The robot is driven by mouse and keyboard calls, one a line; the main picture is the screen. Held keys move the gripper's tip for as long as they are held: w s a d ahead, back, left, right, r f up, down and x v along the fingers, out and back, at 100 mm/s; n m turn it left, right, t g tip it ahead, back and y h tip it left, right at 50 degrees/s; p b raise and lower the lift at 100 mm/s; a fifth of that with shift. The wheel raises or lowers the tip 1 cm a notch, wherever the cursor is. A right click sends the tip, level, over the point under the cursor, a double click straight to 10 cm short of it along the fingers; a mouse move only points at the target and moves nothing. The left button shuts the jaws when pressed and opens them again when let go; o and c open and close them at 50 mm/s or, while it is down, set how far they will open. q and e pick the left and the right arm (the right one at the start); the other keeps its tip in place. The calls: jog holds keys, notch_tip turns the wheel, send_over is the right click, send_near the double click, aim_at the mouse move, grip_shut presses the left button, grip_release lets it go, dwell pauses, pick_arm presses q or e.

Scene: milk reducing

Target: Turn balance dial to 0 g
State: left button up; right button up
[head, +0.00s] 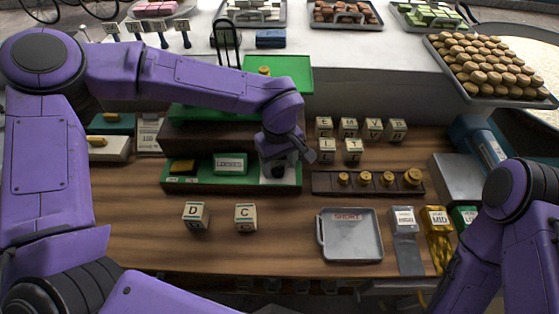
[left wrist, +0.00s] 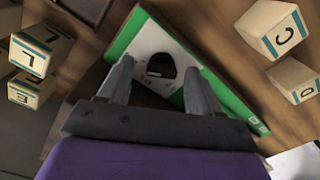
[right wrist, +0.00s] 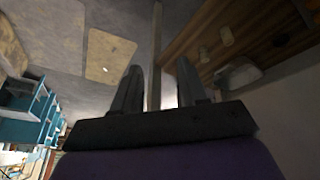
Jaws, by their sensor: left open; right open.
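The balance dial (left wrist: 161,65) is a black round knob on a white panel (left wrist: 148,40) at one end of a green base. In the head view the dial is largely hidden behind my left gripper (head: 287,158), above the right end of the green base (head: 208,184). In the left wrist view my left gripper (left wrist: 158,78) is open, its fingers on either side of the dial. I cannot tell whether they touch it. A block marked LOCKED (head: 230,163) sits on the same base. My right gripper (right wrist: 160,85) is open and empty in the right wrist view, away from the dial.
Letter cubes D (head: 195,215) and C (head: 246,217) stand in front of the base; several more stand behind right. A rack of brass weights (head: 365,188) lies to the right. A grey tray marked SHORT (head: 350,236) lies front right. The table's front left is clear.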

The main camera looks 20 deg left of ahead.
pick_arm(q)
jog(key=shift+s+f, duration=0.1)
jog(key=shift+f, duration=0.15)
jog(key=shift+s, duration=0.15)
jog(key=c, duration=1)
jog(key=shift+c, duration=0.2)
